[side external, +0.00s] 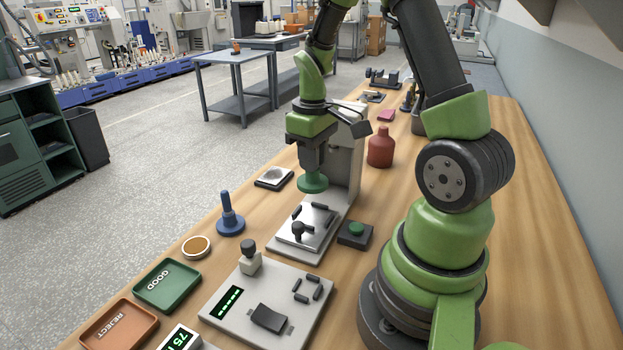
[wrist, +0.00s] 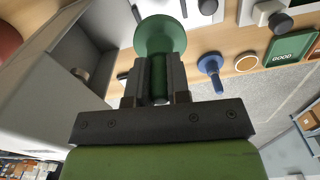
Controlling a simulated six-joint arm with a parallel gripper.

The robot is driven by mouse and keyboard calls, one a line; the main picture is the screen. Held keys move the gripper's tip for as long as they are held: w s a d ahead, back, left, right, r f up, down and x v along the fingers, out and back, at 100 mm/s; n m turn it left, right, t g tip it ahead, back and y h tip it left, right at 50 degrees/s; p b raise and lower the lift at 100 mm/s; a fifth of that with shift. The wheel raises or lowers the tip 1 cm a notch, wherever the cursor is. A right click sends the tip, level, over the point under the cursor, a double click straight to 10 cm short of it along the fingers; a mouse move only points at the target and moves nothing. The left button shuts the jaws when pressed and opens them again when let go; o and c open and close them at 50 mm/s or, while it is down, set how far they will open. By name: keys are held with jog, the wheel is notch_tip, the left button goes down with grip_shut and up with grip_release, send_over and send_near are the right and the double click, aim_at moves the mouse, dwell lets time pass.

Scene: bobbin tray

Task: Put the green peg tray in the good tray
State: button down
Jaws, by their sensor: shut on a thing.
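The green peg tray (side external: 313,184) is a round green disc with a green stem. My gripper (side external: 311,164) is shut on its stem, and the disc hangs below the fingers. In the wrist view the disc (wrist: 160,34) sits just beyond the fingertips of my gripper (wrist: 159,72), with the stem between them. The peg tray is held in the air in front of the grey upright machine. The good tray (side external: 150,299) is a green rectangular tray marked GOOD at the lower left. It also shows at the right edge in the wrist view (wrist: 302,57). It looks empty.
The brown reject tray (side external: 103,341) is beside the good tray. A blue peg tray (side external: 230,222) stands upright on the table, near a round brown-topped dish (side external: 196,247). A grey gauge box (side external: 232,325) with a knob and the grey machine (side external: 345,160) stand nearby.

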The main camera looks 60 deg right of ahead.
notch_tip(320, 180, up, 2)
jog(key=shift+w+a, duration=0.15)
jog(key=shift+w, duration=0.15)
jog(key=w+a+n, duration=0.2)
jog(key=w+a, duration=0.7)
jog(key=w, duration=0.1)
jog(key=n, duration=0.2)
send_over(168, 286)
notch_tip(168, 286, down, 8)
jog(key=r, duration=0.1)
jog(key=shift+f, duration=2.3)
jog(key=c, duration=1.1)
grip_release()
jog(key=shift+f, duration=0.1)
